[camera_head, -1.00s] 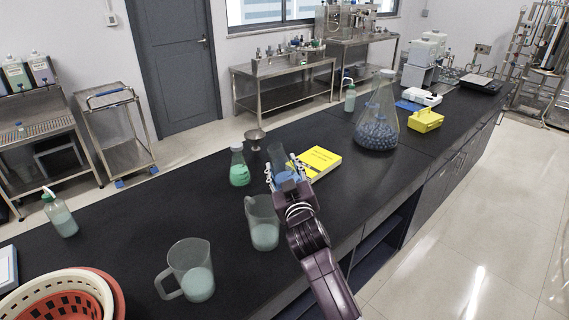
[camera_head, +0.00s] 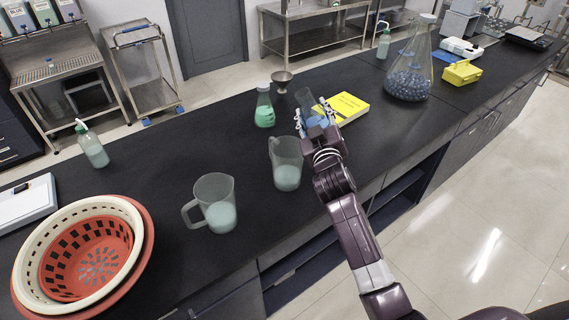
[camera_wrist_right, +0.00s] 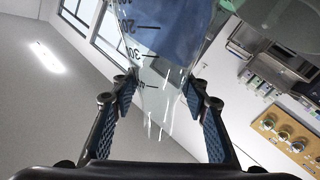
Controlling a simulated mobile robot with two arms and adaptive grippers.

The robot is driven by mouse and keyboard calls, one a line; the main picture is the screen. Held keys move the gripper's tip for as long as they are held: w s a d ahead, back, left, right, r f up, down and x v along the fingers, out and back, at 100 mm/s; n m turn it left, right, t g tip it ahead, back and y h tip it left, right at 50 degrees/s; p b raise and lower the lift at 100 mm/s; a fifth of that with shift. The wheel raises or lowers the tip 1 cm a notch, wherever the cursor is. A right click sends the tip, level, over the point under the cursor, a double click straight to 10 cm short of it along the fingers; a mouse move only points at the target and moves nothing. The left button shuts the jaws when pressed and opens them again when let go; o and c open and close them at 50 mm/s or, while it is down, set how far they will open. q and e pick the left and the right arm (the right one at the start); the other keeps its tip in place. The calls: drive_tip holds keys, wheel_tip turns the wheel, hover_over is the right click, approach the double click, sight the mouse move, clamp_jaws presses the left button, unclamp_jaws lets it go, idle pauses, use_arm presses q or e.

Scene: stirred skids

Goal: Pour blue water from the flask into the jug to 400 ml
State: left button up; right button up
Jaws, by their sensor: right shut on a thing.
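My right gripper (camera_head: 317,122) is shut on a clear flask (camera_head: 305,101) that holds blue water. In the right wrist view the flask (camera_wrist_right: 170,25) is between the two finger pads, with blue liquid and dark scale marks. The flask is beside the yellow book, behind and right of the nearer jug; whether its base touches the bench cannot be told. Two clear jugs stand upright on the bench: one (camera_head: 286,165) just left of my gripper, another (camera_head: 214,205) farther left with its handle to the left. Both have pale bluish-green liquid in the lower part. My left gripper is not in view.
A green-filled bottle (camera_head: 264,108) and a metal dish on a stand (camera_head: 281,79) are behind the jugs. A yellow book (camera_head: 350,106) and a large flask of blue beads (camera_head: 408,75) are to the right. Nested baskets (camera_head: 140,225) and a wash bottle (camera_head: 92,148) are at left.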

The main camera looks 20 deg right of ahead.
drive_tip(key=shift+d+n, duration=0.2)
drive_tip(key=shift+n, duration=0.1)
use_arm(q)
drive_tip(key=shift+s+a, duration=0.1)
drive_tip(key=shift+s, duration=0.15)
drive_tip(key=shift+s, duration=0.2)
use_arm(e)
drive_tip(key=shift+d+f+n, duration=0.25)
drive_tip(key=shift+f+n, duration=0.1)
drive_tip(key=shift+n, duration=0.15)
drive_tip(key=shift+d+f+n, duration=0.2)
drive_tip(key=shift+f+n, duration=0.05)
drive_tip(key=shift+n, duration=0.25)
drive_tip(key=shift+d+f+n, duration=0.15)
drive_tip(key=shift+f+n, duration=0.1)
drive_tip(key=shift+n, duration=0.25)
